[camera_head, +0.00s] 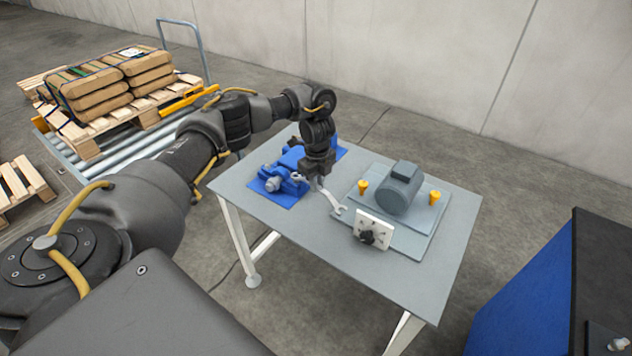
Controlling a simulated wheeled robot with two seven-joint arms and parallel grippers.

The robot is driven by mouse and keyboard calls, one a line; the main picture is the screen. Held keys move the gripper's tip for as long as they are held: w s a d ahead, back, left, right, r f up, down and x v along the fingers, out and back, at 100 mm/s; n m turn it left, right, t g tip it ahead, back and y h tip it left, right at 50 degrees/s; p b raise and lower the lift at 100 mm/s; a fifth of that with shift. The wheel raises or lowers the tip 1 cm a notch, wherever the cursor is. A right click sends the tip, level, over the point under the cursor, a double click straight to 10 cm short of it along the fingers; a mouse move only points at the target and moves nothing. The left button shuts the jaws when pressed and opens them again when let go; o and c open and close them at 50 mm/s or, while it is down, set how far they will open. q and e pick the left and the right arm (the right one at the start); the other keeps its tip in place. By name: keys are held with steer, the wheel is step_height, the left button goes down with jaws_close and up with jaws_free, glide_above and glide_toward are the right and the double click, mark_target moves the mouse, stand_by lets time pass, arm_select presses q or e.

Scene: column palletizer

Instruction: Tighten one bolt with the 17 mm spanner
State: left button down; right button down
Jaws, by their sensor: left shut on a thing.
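My left gripper (318,180) is over the middle of the grey table (250,184), pointing down. It is shut on a silver spanner (332,200), whose open jaw end points down and right toward the motor plate. I cannot read the spanner's size. A grey motor (400,187) sits on a grey plate (425,212) to the right of the gripper. A white square flange (372,231) with a dark hub and small dark bolt heads stands upright at the motor's near side. The spanner's jaw is close to the flange's left; I cannot tell whether it touches anything. My right gripper is not in view.
Yellow fittings (434,198) flank the motor. A blue cabinet (530,290) stands at the lower right. Sacks on a pallet (115,80) and a roller conveyor lie at the upper left. The table's front left is clear.

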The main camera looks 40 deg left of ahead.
arm_select(q)
steer(key=shift+f, duration=0.2)
stand_by(0.6)
steer(key=shift+f, duration=0.75)
stand_by(0.4)
stand_by(0.5)
